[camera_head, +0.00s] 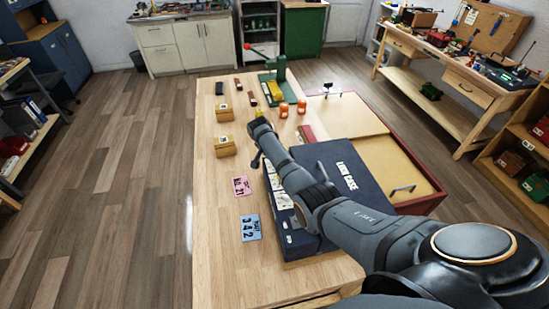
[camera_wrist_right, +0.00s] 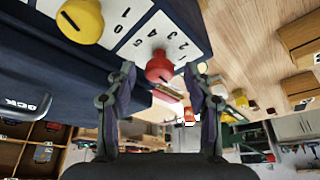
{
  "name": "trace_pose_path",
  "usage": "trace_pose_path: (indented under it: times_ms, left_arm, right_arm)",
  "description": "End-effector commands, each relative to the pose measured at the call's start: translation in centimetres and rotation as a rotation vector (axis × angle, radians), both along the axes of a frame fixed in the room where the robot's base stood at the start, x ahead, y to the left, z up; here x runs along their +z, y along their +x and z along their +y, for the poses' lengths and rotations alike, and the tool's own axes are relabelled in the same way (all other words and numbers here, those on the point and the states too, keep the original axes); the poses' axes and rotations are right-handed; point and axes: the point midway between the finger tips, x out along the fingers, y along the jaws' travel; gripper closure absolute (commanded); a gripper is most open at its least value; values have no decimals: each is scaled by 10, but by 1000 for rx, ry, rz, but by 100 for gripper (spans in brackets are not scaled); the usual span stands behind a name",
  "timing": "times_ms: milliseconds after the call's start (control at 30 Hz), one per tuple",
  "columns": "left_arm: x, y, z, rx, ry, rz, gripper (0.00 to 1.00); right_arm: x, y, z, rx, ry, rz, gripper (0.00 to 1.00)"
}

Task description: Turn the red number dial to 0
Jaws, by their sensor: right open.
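The dark blue lock case (camera_head: 345,172) lies on the wooden table, with a white number panel (camera_head: 282,205) on its left side, partly hidden by my right arm. In the right wrist view, the red number dial (camera_wrist_right: 159,66) is a round knob on that panel, with printed digits such as 2, 3 and 4 beside it. I cannot tell which digit it points at. My right gripper (camera_wrist_right: 162,76) is open, with one finger on each side of the red dial; contact cannot be told. A yellow dial (camera_wrist_right: 80,20) sits beside it on the panel. My left gripper is out of view.
A pink card (camera_head: 241,186) and a blue numbered card (camera_head: 250,227) lie left of the case. Wooden blocks (camera_head: 224,146), orange jars (camera_head: 284,110) and a green press (camera_head: 279,72) stand farther back. A red-edged box (camera_head: 385,160) is right of the case.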

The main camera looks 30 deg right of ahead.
Motion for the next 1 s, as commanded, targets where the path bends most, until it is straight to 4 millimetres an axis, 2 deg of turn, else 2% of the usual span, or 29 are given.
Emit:
trace_pose_path:
  times_ms: [167,267,500,700,833,1000]
  left_arm:
    - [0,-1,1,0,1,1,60]
    - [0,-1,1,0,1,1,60]
    - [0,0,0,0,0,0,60]
    - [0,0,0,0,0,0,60]
    - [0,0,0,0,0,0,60]
    - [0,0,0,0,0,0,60]
  right_arm:
    - [3,0,1,0,0,-1,48]
    - [16,-2,6,1,0,-3,48]
    - [69,-13,26,1,2,-5,48]
    - [102,-20,37,1,1,-2,48]
    - [110,-22,40,0,0,0,48]
    - [111,-23,40,0,0,1,48]
